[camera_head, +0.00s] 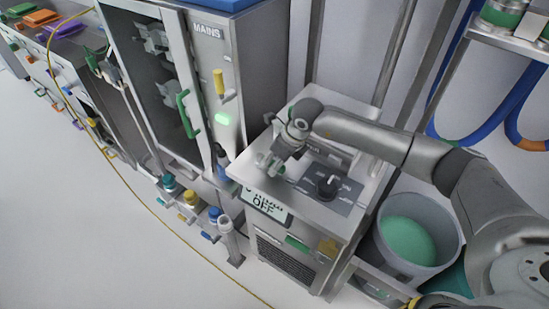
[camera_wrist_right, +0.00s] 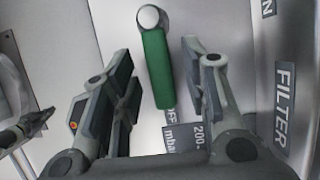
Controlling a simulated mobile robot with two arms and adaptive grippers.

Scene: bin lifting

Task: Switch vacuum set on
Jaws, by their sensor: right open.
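The vacuum set (camera_head: 345,110) is a grey box unit in the middle of the head view. Its front display (camera_head: 265,204) reads OFF. My right gripper (camera_head: 270,163) is over the left part of that top. In the right wrist view, a green lever handle (camera_wrist_right: 157,68) with a metal round end stands between the open fingers of my right gripper (camera_wrist_right: 160,85). I see a gap on both sides of it. In the head view my gripper hides this lever. My left gripper is not in view.
A MAINS cabinet (camera_head: 213,60) with a green light, a yellow lever and a green door handle stands to the left. Bottles with coloured caps (camera_head: 190,198) sit low in front. A bucket (camera_head: 440,215) with green contents is at the right, below my arm.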

